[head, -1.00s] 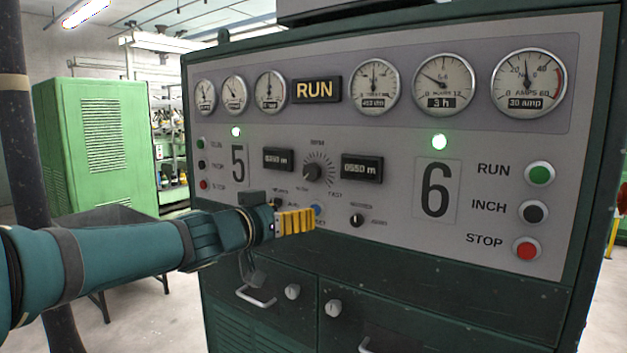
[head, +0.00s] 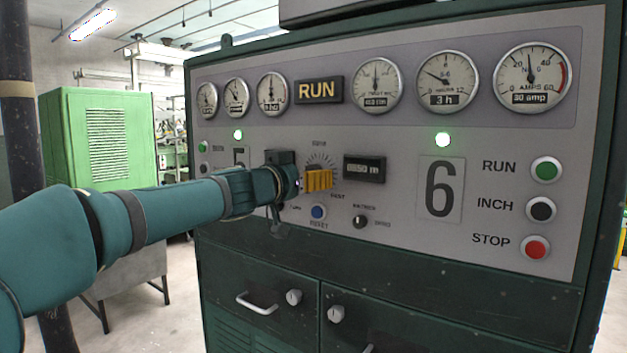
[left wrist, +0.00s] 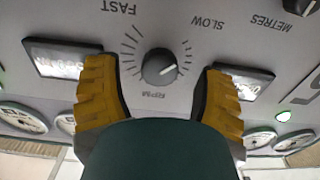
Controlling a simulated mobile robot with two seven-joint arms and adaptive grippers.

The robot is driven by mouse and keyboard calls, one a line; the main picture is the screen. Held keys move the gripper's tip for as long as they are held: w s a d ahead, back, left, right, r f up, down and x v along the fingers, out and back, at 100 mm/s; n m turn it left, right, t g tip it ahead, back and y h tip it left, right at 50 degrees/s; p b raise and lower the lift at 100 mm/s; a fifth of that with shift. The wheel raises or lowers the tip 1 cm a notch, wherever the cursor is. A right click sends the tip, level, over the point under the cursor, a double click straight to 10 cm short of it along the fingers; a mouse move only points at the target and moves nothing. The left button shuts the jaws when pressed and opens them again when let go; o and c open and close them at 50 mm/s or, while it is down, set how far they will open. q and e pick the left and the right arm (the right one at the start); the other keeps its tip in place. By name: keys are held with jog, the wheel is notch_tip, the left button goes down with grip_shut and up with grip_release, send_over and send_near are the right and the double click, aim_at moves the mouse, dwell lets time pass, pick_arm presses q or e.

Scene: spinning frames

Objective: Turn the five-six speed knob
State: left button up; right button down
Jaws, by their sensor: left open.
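The speed knob (left wrist: 160,67) is a dark round knob with a white pointer line. In the left wrist view it sits on the grey panel inside a ring of tick marks, labelled RPM, SLOW and FAST. My left gripper (left wrist: 160,92) is open, with one yellow finger on each side of the knob and clear gaps between. The fingers do not touch it in this view. In the head view my left gripper (head: 318,180) is in front of the dial between the 5 and 6 sections and hides the knob. My right gripper is not in view.
A digital counter (head: 364,169) is right of the dial, and a blue reset button (head: 318,212) and small black selector (head: 360,221) are below it. Green, black and red buttons (head: 540,209) line the panel's right side. A green cabinet (head: 100,135) stands behind at left.

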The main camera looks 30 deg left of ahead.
pick_arm(q)
jog(key=shift+w, duration=1.25)
jog(key=shift+c, duration=0.2)
grip_shut()
